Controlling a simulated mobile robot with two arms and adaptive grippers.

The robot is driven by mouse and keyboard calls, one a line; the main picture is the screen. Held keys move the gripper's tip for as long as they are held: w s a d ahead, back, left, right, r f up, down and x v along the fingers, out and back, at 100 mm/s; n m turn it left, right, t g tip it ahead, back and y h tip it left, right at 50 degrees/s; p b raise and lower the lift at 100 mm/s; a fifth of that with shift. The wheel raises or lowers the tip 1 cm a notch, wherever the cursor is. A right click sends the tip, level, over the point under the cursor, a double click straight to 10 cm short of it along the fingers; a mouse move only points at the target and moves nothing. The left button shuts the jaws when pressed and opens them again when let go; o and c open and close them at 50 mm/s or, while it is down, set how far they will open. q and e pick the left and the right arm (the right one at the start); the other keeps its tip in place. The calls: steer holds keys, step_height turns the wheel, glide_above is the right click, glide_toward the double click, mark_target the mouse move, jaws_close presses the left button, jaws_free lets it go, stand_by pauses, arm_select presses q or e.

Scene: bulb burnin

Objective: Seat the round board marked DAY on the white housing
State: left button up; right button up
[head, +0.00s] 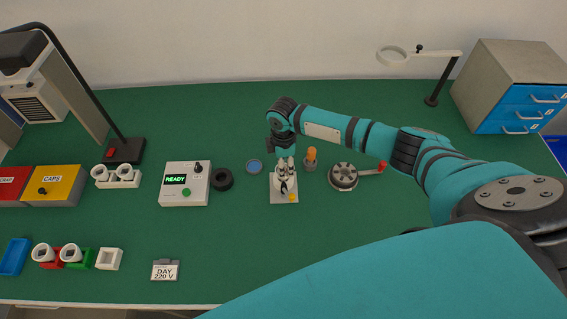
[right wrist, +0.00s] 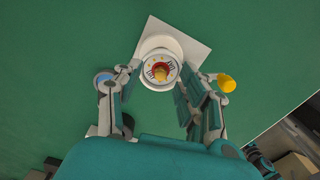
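The white housing (right wrist: 148,46) stands on a pale square plate (right wrist: 189,48). I cannot tell whether the board touches the housing. In the head view my right gripper (head: 285,180) partly hides the housing. My left gripper is not in view.
A blue disc (head: 254,167), a black ring (head: 222,180) and the READY box (head: 185,184) lie left. A DAY 220 V card (head: 165,271) stands in front. Mat front centre is clear.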

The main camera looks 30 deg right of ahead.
step_height(320, 180, up, 12)
stand_by(0.6)
stand_by(0.5)
